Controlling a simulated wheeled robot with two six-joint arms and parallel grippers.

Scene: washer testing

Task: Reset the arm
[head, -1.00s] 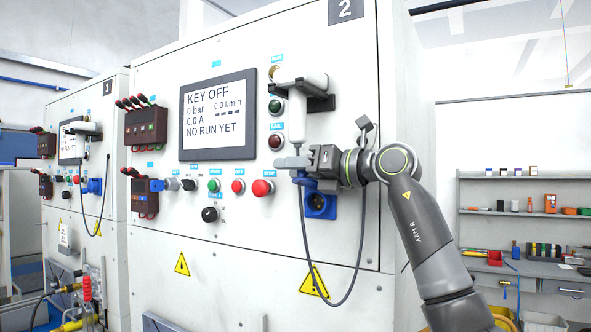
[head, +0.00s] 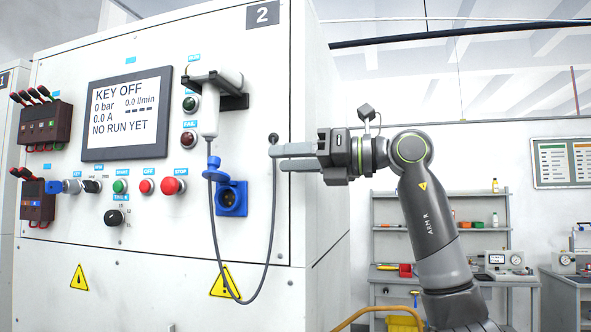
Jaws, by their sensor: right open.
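My right arm (head: 427,215) comes up from the lower right and bends at the elbow. Its gripper (head: 272,157) points left in front of the right edge of washer test cabinet 2 (head: 130,265). The jaws are open with nothing visible between them. The gripper is to the right of the white scanner-like handset (head: 208,120), apart from it. My left gripper is not in view.
The blue socket (head: 231,198) with its lid is on the panel below the handset. The screen (head: 128,112) reads KEY OFF and NO RUN YET. The dark cable (head: 262,262) loops down the cabinet front. Shelves and a workbench (head: 385,272) stand behind my arm. Open room lies right of the cabinet.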

